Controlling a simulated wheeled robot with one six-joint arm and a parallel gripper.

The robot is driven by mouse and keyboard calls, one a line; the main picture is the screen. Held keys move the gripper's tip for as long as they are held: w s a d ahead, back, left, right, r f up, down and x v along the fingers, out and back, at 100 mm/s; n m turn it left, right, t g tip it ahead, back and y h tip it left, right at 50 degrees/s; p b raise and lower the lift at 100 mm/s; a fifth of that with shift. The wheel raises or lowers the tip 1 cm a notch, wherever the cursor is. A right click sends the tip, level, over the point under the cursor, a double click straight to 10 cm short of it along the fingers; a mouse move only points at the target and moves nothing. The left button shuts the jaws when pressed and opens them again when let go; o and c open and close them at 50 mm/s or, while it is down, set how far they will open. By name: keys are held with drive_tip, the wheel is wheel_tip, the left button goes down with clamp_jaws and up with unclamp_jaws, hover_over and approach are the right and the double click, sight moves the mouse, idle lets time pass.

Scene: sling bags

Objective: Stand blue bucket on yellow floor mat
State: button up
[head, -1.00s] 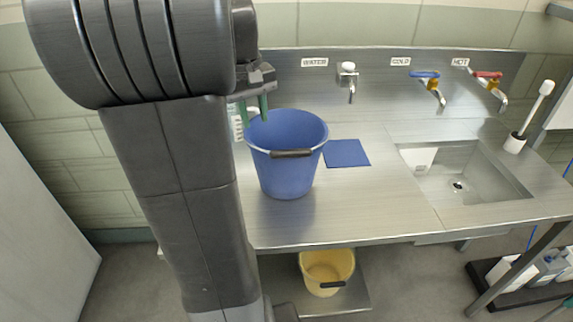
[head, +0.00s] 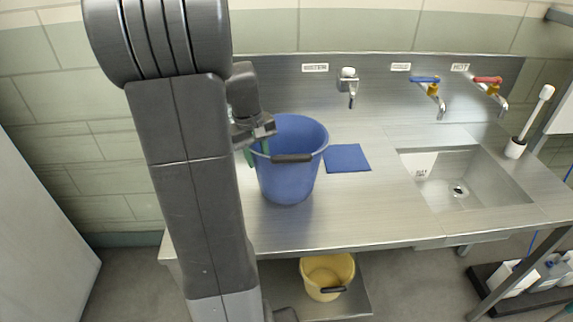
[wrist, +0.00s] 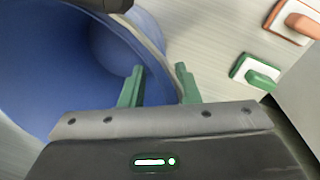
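The blue bucket (head: 289,178) stands upright on the steel counter, its dark handle grip on the near side. My gripper (head: 256,151) is at the left of the bucket's rim. In the wrist view, the open green fingers (wrist: 158,86) straddle the rim of the bucket (wrist: 40,60), one inside and one outside, with gaps showing. No yellow floor mat is visible in either view.
A blue square (head: 347,158) lies right of the bucket, before the sink (head: 455,195). A yellow bucket (head: 326,272) stands on the lower shelf. Taps line the back panel. Green (wrist: 257,73) and orange (wrist: 297,20) items lie near the outer finger.

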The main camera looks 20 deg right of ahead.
wheel_tip(320, 180, down, 2)
drive_tip(key=shift+d, duration=0.1)
clamp_jaws()
idle(1.5)
